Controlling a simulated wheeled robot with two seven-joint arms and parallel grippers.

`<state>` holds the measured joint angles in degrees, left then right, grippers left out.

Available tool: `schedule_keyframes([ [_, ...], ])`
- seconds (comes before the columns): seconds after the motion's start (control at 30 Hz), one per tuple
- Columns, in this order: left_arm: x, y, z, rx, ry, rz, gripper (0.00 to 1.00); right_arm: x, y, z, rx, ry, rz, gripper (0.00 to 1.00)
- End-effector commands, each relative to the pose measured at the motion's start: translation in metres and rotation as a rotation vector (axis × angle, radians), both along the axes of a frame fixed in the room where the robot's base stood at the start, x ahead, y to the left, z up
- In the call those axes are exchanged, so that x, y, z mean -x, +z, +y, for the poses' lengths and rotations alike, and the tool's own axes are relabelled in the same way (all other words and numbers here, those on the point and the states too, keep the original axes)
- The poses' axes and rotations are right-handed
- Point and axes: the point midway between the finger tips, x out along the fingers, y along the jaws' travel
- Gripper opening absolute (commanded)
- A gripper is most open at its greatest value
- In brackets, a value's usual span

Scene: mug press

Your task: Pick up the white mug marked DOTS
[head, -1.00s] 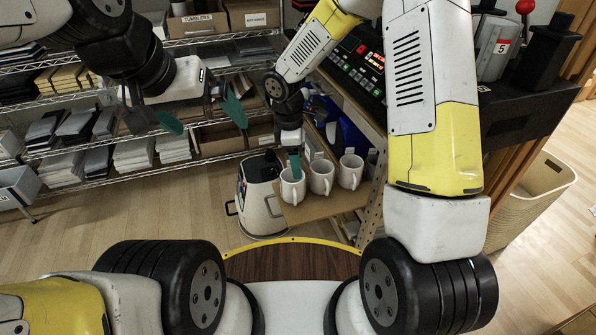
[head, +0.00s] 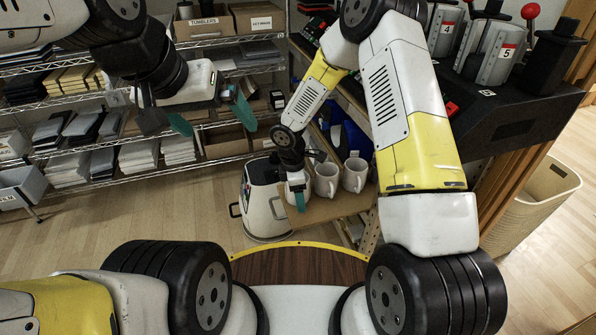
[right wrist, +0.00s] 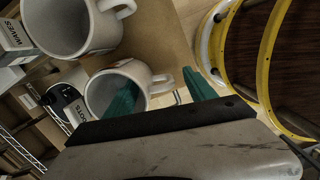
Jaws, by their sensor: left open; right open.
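A white mug (right wrist: 107,82) is close to my right gripper (right wrist: 162,92) in the right wrist view, beside a label that seems to read DOTS. Its handle lies between the two spread teal fingers. One finger overlaps the mug's mouth; I cannot tell whether it is inside or above. In the head view this mug (head: 291,190) stands at the left end of a mug row, partly hidden by my right gripper (head: 298,195). My left gripper (head: 212,116) is open and empty, raised in front of the shelves.
Other white mugs (head: 326,181) and (head: 354,176) stand to the right on the wooden shelf board (head: 325,208). A black-and-white canister (head: 262,212) stands left of the board. A wire shelf rack (head: 120,170) fills the back left. A round brown top with yellow rim (head: 300,262) is in front.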

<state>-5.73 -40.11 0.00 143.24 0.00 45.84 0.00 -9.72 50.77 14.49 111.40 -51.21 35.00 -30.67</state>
Motion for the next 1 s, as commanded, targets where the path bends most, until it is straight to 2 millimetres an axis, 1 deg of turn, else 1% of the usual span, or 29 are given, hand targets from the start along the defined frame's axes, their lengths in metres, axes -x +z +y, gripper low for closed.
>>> schedule_keyframes([
  [0.13,0.0000,0.0000,0.0000,0.000,0.000,0.000,1.00,-0.0002,0.0004,0.0001,0.000,0.000,-0.001,0.64],
  [0.17,0.0000,0.0000,0.0000,0.000,0.000,0.000,1.00,-0.0002,0.0004,0.0001,0.000,0.000,-0.001,0.60],
  [0.3,0.0000,0.0000,0.0000,0.000,0.000,0.000,1.00,-0.0002,0.0005,0.0000,0.000,0.000,-0.001,0.33],
  [0.47,0.0000,0.0000,0.0000,0.000,0.000,0.000,1.00,-0.0002,0.0006,0.0000,0.000,0.000,-0.001,0.01],
  [0.5,0.0000,0.0000,0.0000,0.000,0.000,0.000,1.00,-0.0002,0.0006,0.0000,0.000,0.000,-0.001,0.00],
  [0.83,0.0000,0.0000,0.0000,0.000,0.000,0.000,1.00,-0.0008,0.0018,0.0002,0.000,0.000,-0.002,0.00],
  [1.0,0.0000,0.0000,0.0000,0.000,0.000,0.000,1.00,-0.0014,0.0094,0.0001,-0.001,0.000,-0.004,0.00],
])
